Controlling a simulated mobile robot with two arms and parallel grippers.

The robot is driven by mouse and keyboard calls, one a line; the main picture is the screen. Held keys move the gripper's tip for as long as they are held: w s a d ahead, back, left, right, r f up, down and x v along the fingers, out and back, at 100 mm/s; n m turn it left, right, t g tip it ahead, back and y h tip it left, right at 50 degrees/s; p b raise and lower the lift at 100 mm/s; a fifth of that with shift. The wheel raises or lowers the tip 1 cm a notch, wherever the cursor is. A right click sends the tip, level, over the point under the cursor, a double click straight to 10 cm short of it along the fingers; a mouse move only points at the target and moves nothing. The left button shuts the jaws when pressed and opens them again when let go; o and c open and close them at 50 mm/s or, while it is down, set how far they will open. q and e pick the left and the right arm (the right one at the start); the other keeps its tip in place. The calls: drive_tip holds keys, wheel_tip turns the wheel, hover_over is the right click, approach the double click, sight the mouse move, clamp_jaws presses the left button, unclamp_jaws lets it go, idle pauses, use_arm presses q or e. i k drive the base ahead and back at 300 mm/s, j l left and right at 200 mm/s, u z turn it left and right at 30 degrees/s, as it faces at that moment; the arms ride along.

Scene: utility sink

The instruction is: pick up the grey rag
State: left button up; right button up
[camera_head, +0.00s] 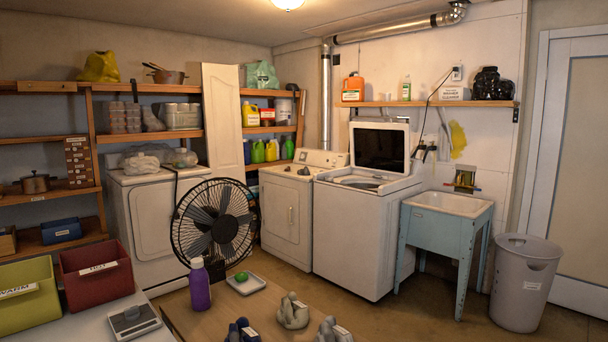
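Three crumpled cloth-like bundles with small white tags lie at the near end of the brown table, at the bottom of the head view. The one at the right is a grey rag (329,331), partly cut off by the bottom edge. A beige-grey rag (291,315) lies just behind it to the left. A dark blue rag (239,332) lies further left, also cut off by the edge. Their labels are too small to read. Neither of my grippers shows in this view.
On the brown table (186,318) stand a purple bottle (200,288) and a pale tray (246,286) holding a green object (241,276). A black fan (213,222) stands behind. A scale (133,320) and two bins are at left; a blue sink (443,218) and grey bin (523,285) at right.

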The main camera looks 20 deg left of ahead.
sight(303, 172)
drive_tip(key=i+l+z, duration=0.45)
drive_tip(key=i, duration=0.3)
drive_tip(key=i+l, duration=0.2)
drive_tip(key=i, duration=0.45)
drive_tip(key=i+l+z, duration=0.1)
drive_tip(key=i, duration=0.55)
drive_tip(key=i+l, duration=0.25)
drive_tip(key=i, duration=0.4)
drive_tip(key=i+j+u, duration=0.15)
drive_tip(key=i+u, duration=0.45)
drive_tip(key=u, duration=0.2)
drive_tip(key=i+u, duration=0.3)
drive_tip(key=u, duration=0.15)
drive_tip(key=i+l+u, duration=0.15)
drive_tip(key=u, duration=0.25)
drive_tip(key=i+j+u, duration=0.1)
drive_tip(key=i+u, duration=0.2)
drive_tip(key=i, duration=0.3)
drive_tip(key=i+l+u, duration=0.1)
drive_tip(key=i+u, duration=0.25)
drive_tip(key=i, duration=0.3)
drive_tip(key=i+l, duration=0.1)
drive_tip(key=i, duration=1.8)
drive_tip(key=i+j+z, duration=0.1)
drive_tip(key=i+z, duration=0.35)
drive_tip(key=i, duration=0.4)
